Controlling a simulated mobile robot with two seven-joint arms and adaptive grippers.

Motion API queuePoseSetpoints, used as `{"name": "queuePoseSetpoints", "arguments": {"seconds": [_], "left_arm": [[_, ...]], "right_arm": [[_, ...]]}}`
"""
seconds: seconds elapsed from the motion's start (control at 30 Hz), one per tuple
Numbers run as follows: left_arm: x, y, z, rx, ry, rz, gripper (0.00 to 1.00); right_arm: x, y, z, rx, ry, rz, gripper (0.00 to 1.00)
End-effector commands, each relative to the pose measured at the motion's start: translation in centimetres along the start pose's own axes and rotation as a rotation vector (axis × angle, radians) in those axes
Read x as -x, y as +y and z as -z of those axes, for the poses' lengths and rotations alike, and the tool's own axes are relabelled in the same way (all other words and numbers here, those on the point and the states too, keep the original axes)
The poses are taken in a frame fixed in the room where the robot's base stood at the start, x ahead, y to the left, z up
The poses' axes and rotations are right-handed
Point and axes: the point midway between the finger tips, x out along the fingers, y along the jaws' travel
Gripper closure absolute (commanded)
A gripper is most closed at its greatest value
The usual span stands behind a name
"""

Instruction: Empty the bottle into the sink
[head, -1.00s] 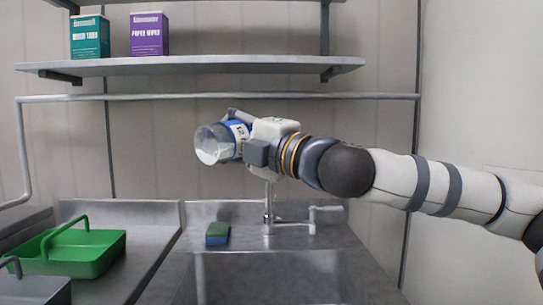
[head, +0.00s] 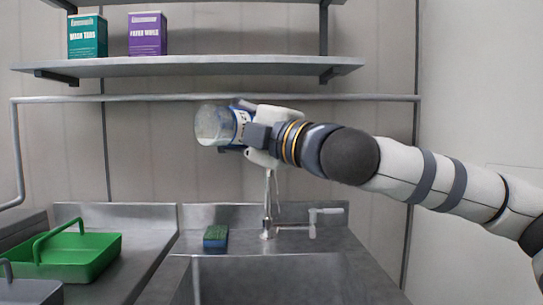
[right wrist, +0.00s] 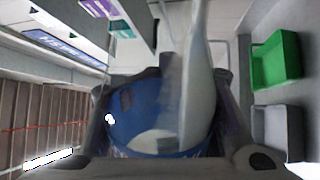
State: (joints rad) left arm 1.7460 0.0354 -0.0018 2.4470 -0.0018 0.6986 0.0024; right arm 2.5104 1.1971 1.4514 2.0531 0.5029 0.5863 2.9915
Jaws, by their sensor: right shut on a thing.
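The bottle (head: 213,125), clear with a blue and white label, lies roughly on its side in the air. My right gripper (head: 247,128) is shut around its labelled part, and the clear end points left. In the right wrist view the blue part of the bottle (right wrist: 140,120) sits between the fingers, with a blurred pale shape across it that I cannot make out. The sink (head: 270,280) is at the bottom centre of the head view, below the bottle in the picture. No liquid is seen leaving the bottle. My left gripper is out of view.
A faucet (head: 267,210) stands behind the sink, just under the gripper in the picture. A sponge (head: 215,236) lies on the back ledge. A green caddy (head: 85,262) and a grey one (head: 30,292) stand at left. Shelves with two boxes hang above.

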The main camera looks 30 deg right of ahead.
Motion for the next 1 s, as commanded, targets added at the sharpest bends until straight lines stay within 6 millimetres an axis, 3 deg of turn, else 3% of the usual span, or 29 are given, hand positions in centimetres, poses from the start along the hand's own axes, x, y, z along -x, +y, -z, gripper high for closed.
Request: {"name": "queuePoseSetpoints", "arguments": {"seconds": [1.0], "left_arm": [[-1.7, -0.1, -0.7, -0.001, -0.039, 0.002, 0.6]], "right_arm": [[-0.1, 0.5, 0.6, -0.114, -0.021, -0.002, 1.0]]}}
